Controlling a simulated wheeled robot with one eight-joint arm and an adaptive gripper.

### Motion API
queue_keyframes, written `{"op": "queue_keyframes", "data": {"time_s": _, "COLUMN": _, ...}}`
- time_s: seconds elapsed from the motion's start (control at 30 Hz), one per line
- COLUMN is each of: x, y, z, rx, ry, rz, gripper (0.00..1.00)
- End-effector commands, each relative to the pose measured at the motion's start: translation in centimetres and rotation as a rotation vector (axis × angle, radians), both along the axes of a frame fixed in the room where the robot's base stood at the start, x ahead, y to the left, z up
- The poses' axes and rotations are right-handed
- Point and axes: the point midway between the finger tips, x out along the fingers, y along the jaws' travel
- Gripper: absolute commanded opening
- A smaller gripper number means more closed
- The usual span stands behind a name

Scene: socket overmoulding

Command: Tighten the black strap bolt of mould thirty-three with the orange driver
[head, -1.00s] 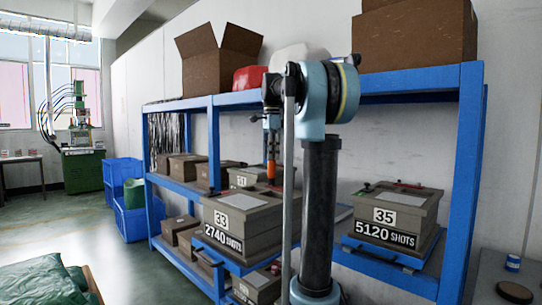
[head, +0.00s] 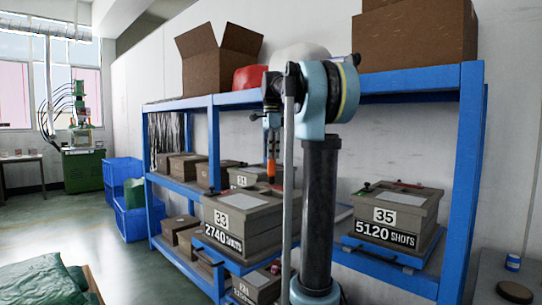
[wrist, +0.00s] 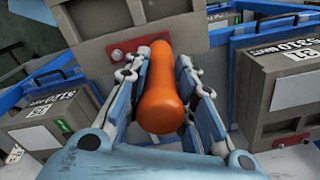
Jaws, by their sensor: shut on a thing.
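Mould thirty-three (head: 262,222) is a grey-brown box labelled 33 and 2740 SHOTS on the middle shelf, with a pale plate on its lid. My gripper (wrist: 166,82) is shut on the orange driver (wrist: 160,105), whose handle fills the middle of the wrist view. In the head view the orange driver (head: 271,171) hangs upright, tip down, above the back of mould thirty-three's lid. In the wrist view a red strap (wrist: 122,52) shows beside the handle. The black strap bolt and the driver's tip are hidden, so I cannot tell whether they touch.
Mould 35 (head: 392,215) stands to the right on a pull-out tray, and another mould (head: 245,180) stands behind thirty-three. Blue shelf posts (head: 466,180) and the top shelf (head: 415,86) bound the space. Blue crates (head: 130,222) stand on the floor at left.

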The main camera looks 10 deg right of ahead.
Motion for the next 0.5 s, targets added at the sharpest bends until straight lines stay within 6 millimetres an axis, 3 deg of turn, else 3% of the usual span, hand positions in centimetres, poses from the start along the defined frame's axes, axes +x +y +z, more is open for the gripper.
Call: {"op": "queue_keyframes", "data": {"time_s": 0.5, "x": 0.0, "y": 0.0, "z": 2.1, "rx": -0.001, "ry": 0.0, "rz": 0.0, "gripper": 0.0}}
